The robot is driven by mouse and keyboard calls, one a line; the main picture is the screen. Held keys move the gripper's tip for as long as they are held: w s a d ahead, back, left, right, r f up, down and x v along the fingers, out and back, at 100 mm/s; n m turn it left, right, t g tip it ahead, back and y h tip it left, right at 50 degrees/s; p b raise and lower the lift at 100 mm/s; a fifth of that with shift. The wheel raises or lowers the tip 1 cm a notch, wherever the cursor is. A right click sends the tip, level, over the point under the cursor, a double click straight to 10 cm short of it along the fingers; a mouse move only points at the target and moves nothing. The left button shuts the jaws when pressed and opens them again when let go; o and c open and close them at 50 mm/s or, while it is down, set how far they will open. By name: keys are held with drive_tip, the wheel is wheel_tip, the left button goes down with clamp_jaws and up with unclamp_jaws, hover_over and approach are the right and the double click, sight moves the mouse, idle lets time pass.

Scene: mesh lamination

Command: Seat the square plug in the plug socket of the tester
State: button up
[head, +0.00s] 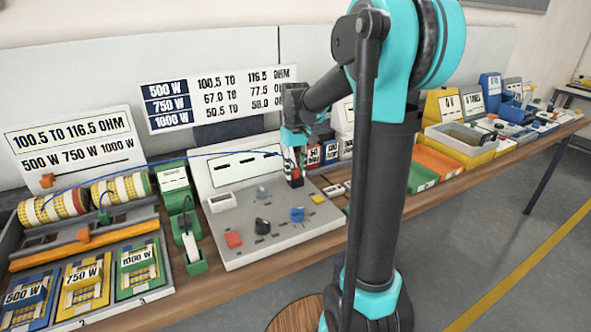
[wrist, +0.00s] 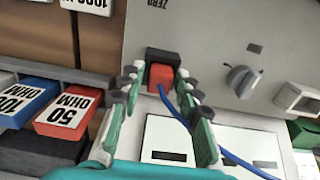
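The square plug (wrist: 161,77) is red, with a blue cable trailing from it. It sits at the black plug socket (wrist: 162,56) on the grey tester (wrist: 215,35); I cannot tell how deep it is. In the head view the tester (head: 262,220) stands mid-bench, with the red plug (head: 289,169) at its upper right. My gripper (wrist: 160,80) is over the plug, one finger on each side. Narrow gaps show between the fingertips and the plug, so the fingers look open around it. It also shows in the head view (head: 295,155).
A knob (wrist: 242,80) is on the tester panel beside the socket. Red and blue ohm-labelled blocks (wrist: 68,112) lie to the left in the wrist view. The blue cable (head: 165,160) runs left to the striped coils (head: 120,189). A green-based device (head: 190,245) stands left of the tester.

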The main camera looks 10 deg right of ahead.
sight(296, 170)
drive_tip(key=shift+o, duration=0.7)
wheel_tip(296, 170, up, 12)
drive_tip(key=shift+s, duration=0.1)
idle(0.3)
